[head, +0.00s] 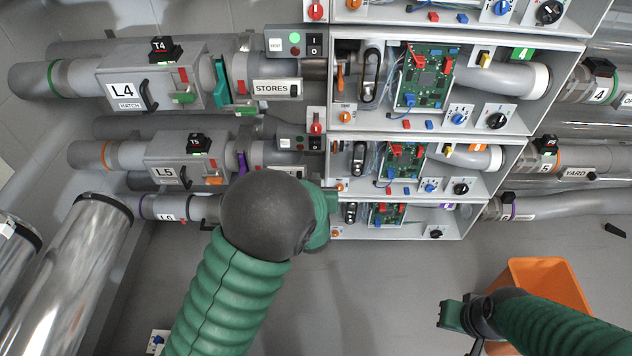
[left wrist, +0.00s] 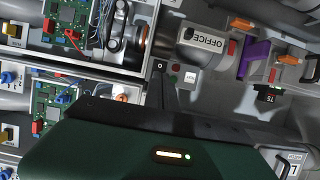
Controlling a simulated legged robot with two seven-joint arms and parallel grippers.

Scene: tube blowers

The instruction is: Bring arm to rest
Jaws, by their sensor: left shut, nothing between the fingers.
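My left arm comes up from the bottom of the head view, and its dark round wrist hides part of the lower pipes. My left gripper (head: 328,203) is at the left edge of the lowest open box, shut with nothing in it; whether it touches the box I cannot tell. In the left wrist view the green and black gripper housing fills the bottom, and narrow dark fingers (left wrist: 163,88) point at the pipe and switch area. My right gripper (head: 452,315) is at the lower right, in front of an orange bin (head: 548,280); its finger opening is not clear.
Open grey boxes with circuit boards (head: 424,76) and knobs stand in a stack at centre. Pipes labelled L4 (head: 122,92), L5 (head: 164,172) and L6 run to the left. Shiny tubes (head: 70,270) stand at the lower left. Grey floor between the arms is clear.

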